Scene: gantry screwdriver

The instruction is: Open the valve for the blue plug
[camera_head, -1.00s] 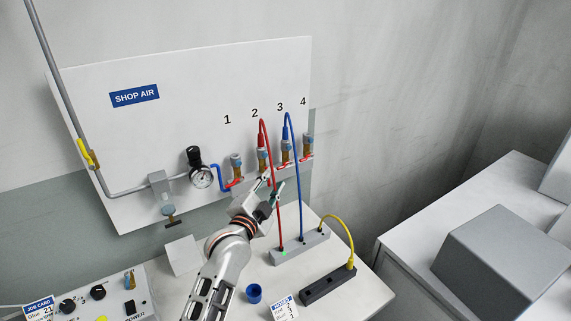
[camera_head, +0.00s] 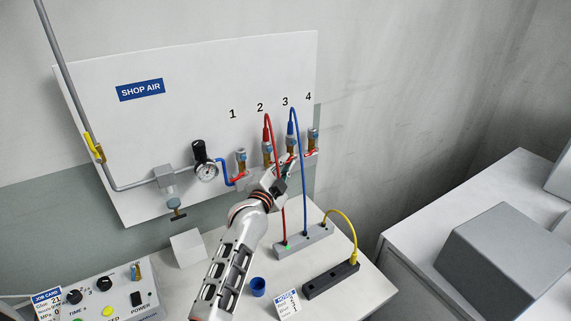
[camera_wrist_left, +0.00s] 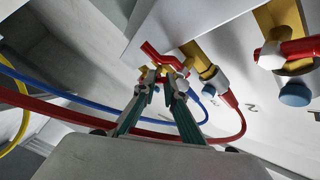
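The blue plug (camera_head: 290,128) on its blue hose sits in outlet 3 of the white SHOP AIR panel. The red valve handle of outlet 3 (camera_head: 291,156) is below it, partly hidden by my left gripper (camera_head: 287,168). In the left wrist view my left gripper (camera_wrist_left: 161,78) has its two fingertips apart. A red handle (camera_wrist_left: 160,58) and brass parts show just beyond and between the tips; contact cannot be told. The blue hose (camera_wrist_left: 95,103) passes behind the fingers. My right gripper is not in view.
The red plug (camera_head: 267,133) is in outlet 2, with its red hose (camera_head: 280,205) hanging close to my left gripper. Outlets 1 (camera_head: 241,160) and 4 (camera_head: 313,137) have no hose. A grey manifold block (camera_head: 290,247), blue cup (camera_head: 258,286) and black block (camera_head: 330,281) are on the table.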

